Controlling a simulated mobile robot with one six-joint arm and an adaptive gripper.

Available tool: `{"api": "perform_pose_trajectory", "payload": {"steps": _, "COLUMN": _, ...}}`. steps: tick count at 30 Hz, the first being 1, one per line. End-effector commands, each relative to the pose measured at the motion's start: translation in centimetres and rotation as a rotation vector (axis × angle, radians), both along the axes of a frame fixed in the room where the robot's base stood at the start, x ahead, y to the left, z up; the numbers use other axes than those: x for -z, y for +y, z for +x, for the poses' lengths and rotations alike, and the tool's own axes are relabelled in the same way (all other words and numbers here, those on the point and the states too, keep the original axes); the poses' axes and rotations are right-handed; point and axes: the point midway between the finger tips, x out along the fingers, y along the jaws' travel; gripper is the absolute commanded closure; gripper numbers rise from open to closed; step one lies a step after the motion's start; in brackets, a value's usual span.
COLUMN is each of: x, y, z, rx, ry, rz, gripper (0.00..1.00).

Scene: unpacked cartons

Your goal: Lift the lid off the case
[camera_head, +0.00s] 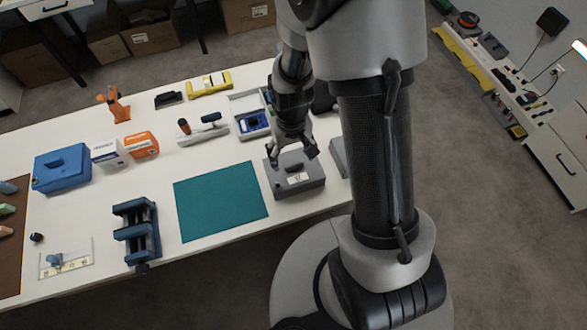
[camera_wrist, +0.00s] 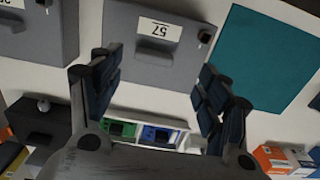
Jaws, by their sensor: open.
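A grey case (camera_head: 296,182) with a white number label stands on the table beside the teal mat. In the wrist view the grey case (camera_wrist: 160,45) shows its flat top, the label reading 57 upside down, and a small dark knob near one corner. My gripper (camera_head: 293,156) is over the far part of this case, pointing down, with its fingers spread. In the wrist view my gripper (camera_wrist: 157,70) has a finger on each side of the case's near edge, with nothing between them. I cannot tell whether the fingers touch the case. The lid seam is not visible.
A second grey case (camera_wrist: 35,38) lies close beside it, partly behind my arm in the head view. The teal mat (camera_head: 220,201) is bare. A white tray (camera_head: 238,103) with blue parts sits behind. A blue case (camera_head: 62,170), cartons (camera_head: 141,145) and a vise (camera_head: 137,233) stand left.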

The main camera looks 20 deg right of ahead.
Motion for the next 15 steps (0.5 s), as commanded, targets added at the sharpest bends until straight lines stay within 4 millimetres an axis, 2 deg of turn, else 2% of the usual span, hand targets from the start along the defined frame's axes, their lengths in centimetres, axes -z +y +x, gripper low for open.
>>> {"api": "perform_pose_trajectory", "payload": {"steps": 8, "x": 1.7, "y": -0.2, "z": 0.1, "rx": 0.001, "ry": 0.000, "rz": 0.000, "gripper": 0.30}}
{"api": "perform_pose_trajectory", "payload": {"steps": 15, "x": 5.3, "y": -0.8, "z": 0.4, "rx": 0.000, "ry": 0.003, "rz": 0.000, "gripper": 0.30}}
